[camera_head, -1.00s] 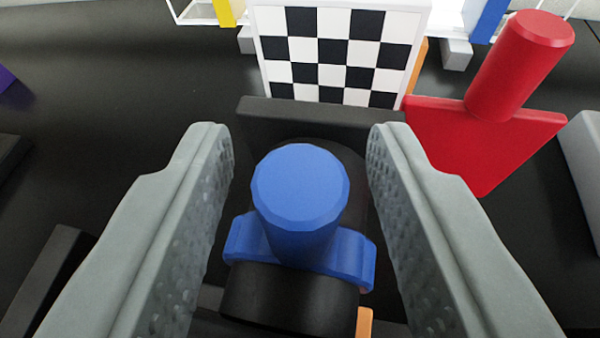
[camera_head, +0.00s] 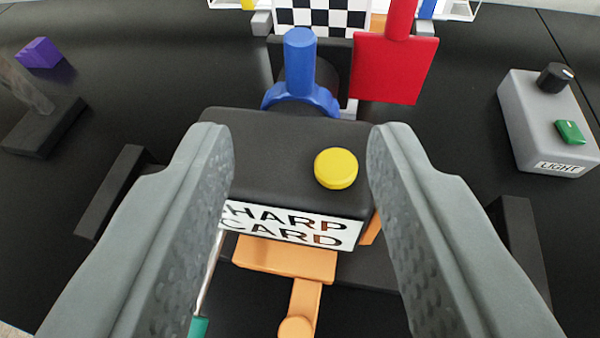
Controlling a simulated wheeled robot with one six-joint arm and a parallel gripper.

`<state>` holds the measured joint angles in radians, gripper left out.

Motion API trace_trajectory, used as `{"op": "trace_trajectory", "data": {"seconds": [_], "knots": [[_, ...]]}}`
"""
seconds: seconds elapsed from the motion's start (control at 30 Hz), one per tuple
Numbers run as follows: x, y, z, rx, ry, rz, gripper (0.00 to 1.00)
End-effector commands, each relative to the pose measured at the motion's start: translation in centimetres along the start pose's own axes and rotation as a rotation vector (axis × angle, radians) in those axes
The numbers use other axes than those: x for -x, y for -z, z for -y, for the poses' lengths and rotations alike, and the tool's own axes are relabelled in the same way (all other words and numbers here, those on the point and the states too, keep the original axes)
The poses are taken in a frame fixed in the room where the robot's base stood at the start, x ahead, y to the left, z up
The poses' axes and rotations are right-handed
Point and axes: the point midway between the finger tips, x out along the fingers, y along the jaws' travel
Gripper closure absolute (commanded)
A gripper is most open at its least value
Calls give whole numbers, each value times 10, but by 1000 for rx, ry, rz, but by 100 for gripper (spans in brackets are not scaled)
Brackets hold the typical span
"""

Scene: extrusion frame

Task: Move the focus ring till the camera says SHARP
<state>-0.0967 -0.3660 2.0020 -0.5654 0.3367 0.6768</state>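The blue focus ring (camera_head: 301,97) sits on the front of the black camera body (camera_head: 270,140), and its round blue peg (camera_head: 300,62) stands up about upright. A yellow button (camera_head: 336,168) is on top of the camera. The white label plate (camera_head: 295,226) on its near side reads "HARP" over "CARD"; the left finger covers the start of the first line. My gripper (camera_head: 300,150) is open and empty. Its two grey fingers appear on either side of the camera body in the picture, with the ring and peg beyond the fingertips.
A checkerboard card (camera_head: 321,18) stands behind the ring. A red plate with a red post (camera_head: 388,70) is right of the ring. A grey LIGHT box (camera_head: 545,120) with knob and green switch is at right. An orange mount (camera_head: 285,262) lies below the camera; a purple block (camera_head: 39,53) is far left.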

Motion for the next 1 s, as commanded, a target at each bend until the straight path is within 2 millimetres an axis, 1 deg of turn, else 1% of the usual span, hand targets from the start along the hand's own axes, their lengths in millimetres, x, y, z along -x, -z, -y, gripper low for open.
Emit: {"op": "trace_trajectory", "data": {"seconds": [0.03,0.1,0.3,0.5,0.9,1.0], "knots": [[9,1,0,-1,2,-2,60],[20,0,0,-2,2,-2,60],[40,0,0,-1,1,-1,60],[45,0,0,0,0,0,60],[46,0,0,-1,1,0,60],[52,-3,-2,1,6,-6,60]]}}
